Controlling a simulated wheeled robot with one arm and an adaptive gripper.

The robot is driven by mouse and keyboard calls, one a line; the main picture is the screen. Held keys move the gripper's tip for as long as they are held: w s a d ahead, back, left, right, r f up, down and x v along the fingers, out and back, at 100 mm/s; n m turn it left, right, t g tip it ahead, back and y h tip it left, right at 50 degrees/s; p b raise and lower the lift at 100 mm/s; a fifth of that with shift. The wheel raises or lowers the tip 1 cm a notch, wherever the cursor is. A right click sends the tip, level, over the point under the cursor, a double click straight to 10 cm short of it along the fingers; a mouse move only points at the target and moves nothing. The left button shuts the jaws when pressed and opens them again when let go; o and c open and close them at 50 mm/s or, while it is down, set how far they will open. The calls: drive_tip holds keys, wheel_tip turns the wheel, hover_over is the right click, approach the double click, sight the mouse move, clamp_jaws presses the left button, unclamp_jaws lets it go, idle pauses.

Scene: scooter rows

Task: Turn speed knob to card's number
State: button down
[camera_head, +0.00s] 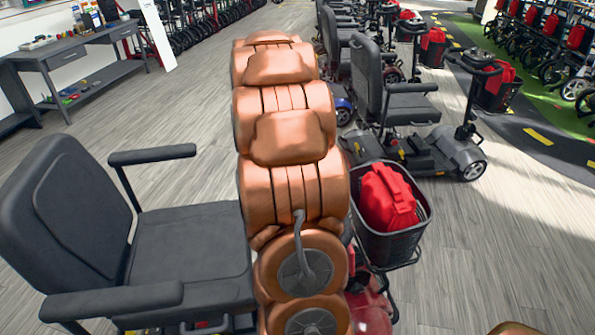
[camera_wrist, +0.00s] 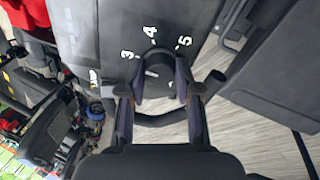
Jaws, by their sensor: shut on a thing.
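In the wrist view my gripper (camera_wrist: 160,92) is shut on a dark round speed knob (camera_wrist: 159,64), with one finger on each side of it. The knob sits on a grey console panel (camera_wrist: 95,30). White digits 3, 4 and 5 stand on the panel around the knob's far side. No card with a readable number shows in either view. In the head view my copper arm hides the console and the gripper.
A scooter seat (camera_head: 190,245) with armrests is left of my arm. A black basket (camera_head: 398,245) holding a red bag (camera_head: 386,198) is at its right. More scooters (camera_head: 425,140) stand behind. A workbench (camera_head: 80,60) is at the upper left, with open floor before it.

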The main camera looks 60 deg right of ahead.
drive_tip(key=shift+n, duration=0.7)
drive_tip(key=c, duration=0.8)
unclamp_jaws()
drive_tip(key=v, duration=1.2)
drive_tip(key=shift+d, duration=0.1)
